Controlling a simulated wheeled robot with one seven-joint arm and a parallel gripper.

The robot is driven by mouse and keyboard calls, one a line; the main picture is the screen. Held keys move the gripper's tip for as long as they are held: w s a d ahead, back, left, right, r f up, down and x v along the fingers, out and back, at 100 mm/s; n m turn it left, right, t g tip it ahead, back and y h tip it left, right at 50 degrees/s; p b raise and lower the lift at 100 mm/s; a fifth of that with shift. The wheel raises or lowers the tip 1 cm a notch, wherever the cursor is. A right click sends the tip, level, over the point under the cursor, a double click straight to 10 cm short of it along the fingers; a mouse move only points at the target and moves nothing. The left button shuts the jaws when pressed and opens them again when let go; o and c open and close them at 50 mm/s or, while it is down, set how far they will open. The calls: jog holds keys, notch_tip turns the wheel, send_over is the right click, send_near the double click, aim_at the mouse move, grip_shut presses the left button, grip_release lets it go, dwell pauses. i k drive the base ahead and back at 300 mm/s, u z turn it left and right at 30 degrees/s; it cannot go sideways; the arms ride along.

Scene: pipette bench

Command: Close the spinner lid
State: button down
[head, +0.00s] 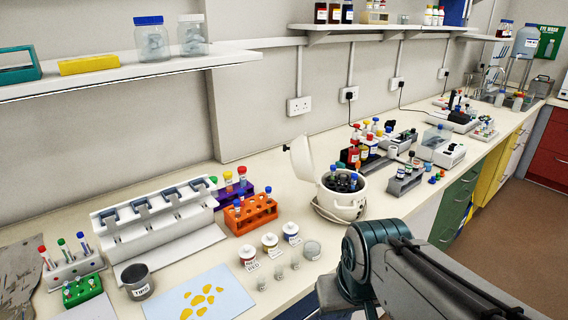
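The spinner (347,211) is a round, cream-white pot-shaped machine on the bench, near the middle of the head view. Its lid (302,158) stands open, tilted up at the left side of the rim. Dark holders and several blue-capped tubes show inside the open top. My arm comes in from the lower right, and its teal joint is in front of and below the spinner in the picture. My gripper is outside the view, so its state and any contact do not show.
An orange tube rack (250,215) and small labelled jars (269,243) stand left of and in front of the spinner. A grey rack (404,180) of bottles is at its right. A white pipette stand (155,228) is further left. A shelf (120,72) hangs above.

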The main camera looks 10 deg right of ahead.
aim_at(302, 159)
jog(key=k, duration=0.4)
jog(key=u, duration=1.2)
jog(key=i, duration=0.65)
jog(key=z, duration=1.35)
